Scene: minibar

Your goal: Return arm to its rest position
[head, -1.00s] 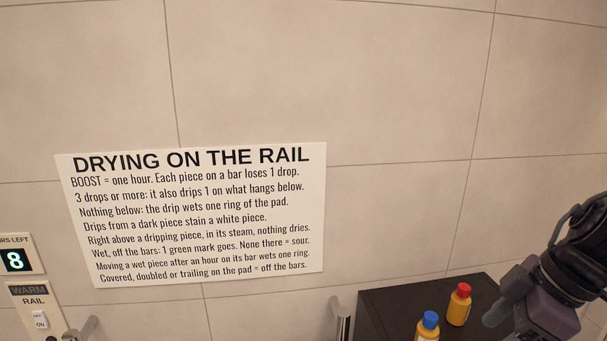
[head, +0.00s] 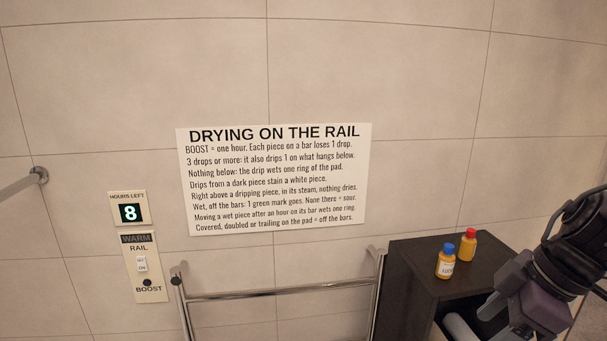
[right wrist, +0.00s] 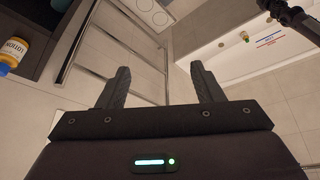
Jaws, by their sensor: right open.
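My right arm comes in from the right edge in the head view, with its dark gripper (head: 492,308) in front of the dark cabinet. In the right wrist view my right gripper (right wrist: 160,70) is open, its two black fingers apart with nothing between them. The same rail (right wrist: 100,76) shows beyond the fingers in the right wrist view.
A dark cabinet (head: 415,258) carries a blue-capped bottle (head: 446,264) and a red-capped bottle (head: 468,246), close to my right gripper. A sign (head: 280,180) and a control panel (head: 145,268) are on the wall; the display (head: 130,212) reads 8. A grab bar (head: 20,186) is at left.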

